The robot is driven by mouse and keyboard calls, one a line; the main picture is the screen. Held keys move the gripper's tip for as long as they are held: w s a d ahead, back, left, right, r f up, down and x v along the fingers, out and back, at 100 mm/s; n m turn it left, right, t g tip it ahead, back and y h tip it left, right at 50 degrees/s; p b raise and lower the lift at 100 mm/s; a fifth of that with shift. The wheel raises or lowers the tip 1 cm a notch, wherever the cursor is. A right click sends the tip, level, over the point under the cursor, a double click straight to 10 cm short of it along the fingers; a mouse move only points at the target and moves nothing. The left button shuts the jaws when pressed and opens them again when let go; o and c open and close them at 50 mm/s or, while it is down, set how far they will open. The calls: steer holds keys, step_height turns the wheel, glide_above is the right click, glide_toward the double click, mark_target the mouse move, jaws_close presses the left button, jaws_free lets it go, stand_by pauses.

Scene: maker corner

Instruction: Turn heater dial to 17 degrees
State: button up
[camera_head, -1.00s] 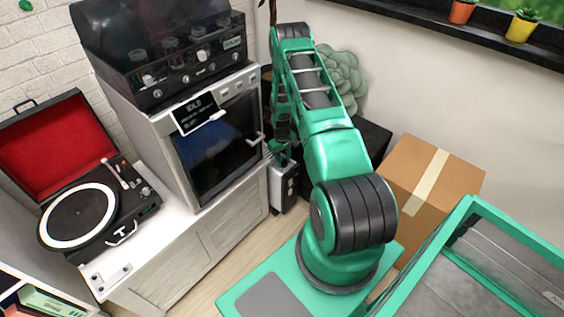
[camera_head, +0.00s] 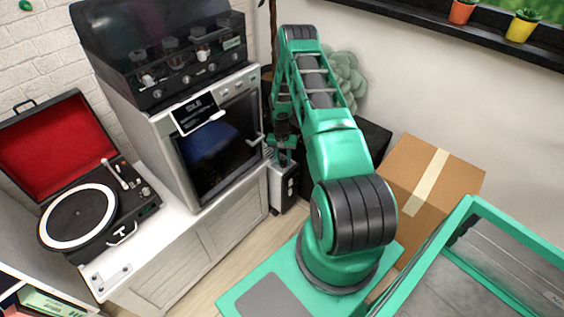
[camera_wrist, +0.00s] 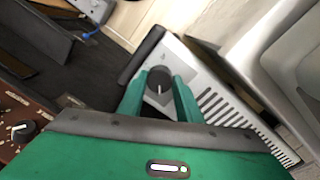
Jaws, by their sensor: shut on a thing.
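The heater is a pale, slim unit with a slotted vent (camera_wrist: 214,98). Its top shows in the wrist view and its body (camera_head: 283,188) stands on the floor beside the cabinet in the head view. The dark round dial (camera_wrist: 158,80) sits near one end of the heater top, with a pale pointer line toward the bottom of the wrist view. My gripper (camera_wrist: 158,92) has its green fingers on both sides of the dial, shut on it. In the head view my gripper (camera_head: 284,146) is above the heater, small and partly hidden. No degree marks are readable.
The oven (camera_head: 220,150) and white cabinet (camera_head: 185,262) stand left of the heater. A dark box (camera_head: 368,142) and a cardboard box (camera_head: 440,175) are to the right. Bare floor (camera_head: 240,252) shows in front of the cabinet.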

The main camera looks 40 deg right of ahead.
mark_target(282, 161)
steer(key=shift+m, duration=1)
steer(key=o, duration=1)
steer(key=shift+o, duration=0.2)
step_height(282, 161, up, 11)
steer(key=shift+w+a, duration=0.15)
steer(key=shift+w, duration=0.2)
steer(key=shift+s+f, duration=0.1)
steer(key=shift+f, duration=0.05)
